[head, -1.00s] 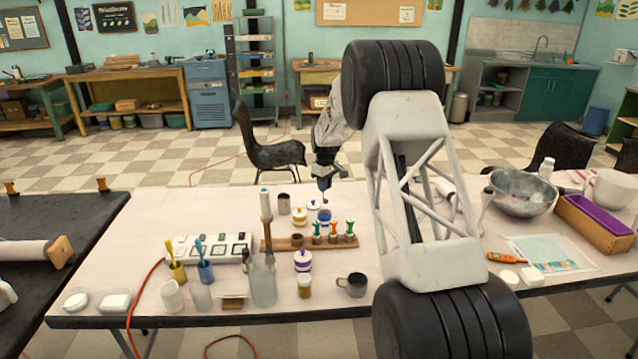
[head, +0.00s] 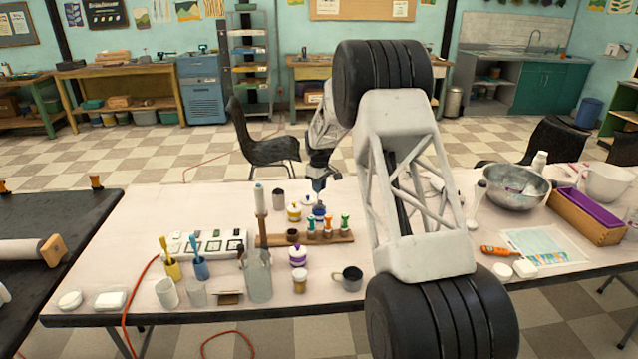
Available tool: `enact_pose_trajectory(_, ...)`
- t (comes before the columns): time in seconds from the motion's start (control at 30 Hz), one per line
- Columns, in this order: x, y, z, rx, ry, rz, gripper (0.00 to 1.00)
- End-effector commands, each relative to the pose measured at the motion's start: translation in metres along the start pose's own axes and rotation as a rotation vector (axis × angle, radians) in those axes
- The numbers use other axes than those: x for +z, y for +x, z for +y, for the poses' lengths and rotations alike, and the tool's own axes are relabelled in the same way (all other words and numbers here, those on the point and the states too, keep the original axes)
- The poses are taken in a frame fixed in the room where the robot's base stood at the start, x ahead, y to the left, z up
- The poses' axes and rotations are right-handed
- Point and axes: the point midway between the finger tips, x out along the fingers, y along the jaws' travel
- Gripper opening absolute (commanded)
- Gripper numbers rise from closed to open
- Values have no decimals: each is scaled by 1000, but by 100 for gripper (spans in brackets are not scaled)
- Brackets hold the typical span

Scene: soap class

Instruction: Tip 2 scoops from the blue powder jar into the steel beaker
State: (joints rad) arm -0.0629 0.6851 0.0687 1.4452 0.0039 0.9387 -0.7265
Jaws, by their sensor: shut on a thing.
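The blue powder jar (head: 319,214) stands open near the table's middle, behind the wooden scoop rack. A grey metal cylinder, apparently the steel beaker (head: 279,200), stands upright to its left and slightly farther back. My gripper (head: 318,178) points down just above the blue jar. It is shut on a small slender thing, apparently a scoop (head: 318,187), whose lower end reaches towards the jar's mouth. I cannot tell whether that end is inside the jar or holds powder. The beaker's contents are too small to see.
The rack (head: 270,241) with several coloured-handled scoops stands in front of the blue jar. A yellow-banded jar (head: 294,212) is between beaker and blue jar.

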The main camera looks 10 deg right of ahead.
Motion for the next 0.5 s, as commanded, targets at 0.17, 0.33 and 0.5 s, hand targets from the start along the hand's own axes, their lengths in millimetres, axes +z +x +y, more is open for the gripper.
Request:
enact_pose_trajectory(0.17,0,15,0,-1,0,-1,3)
enact_pose_trajectory(0.33,0,27,0,0,0,0,3)
enact_pose_trajectory(0.5,1,41,0,-1,0,-1,3)
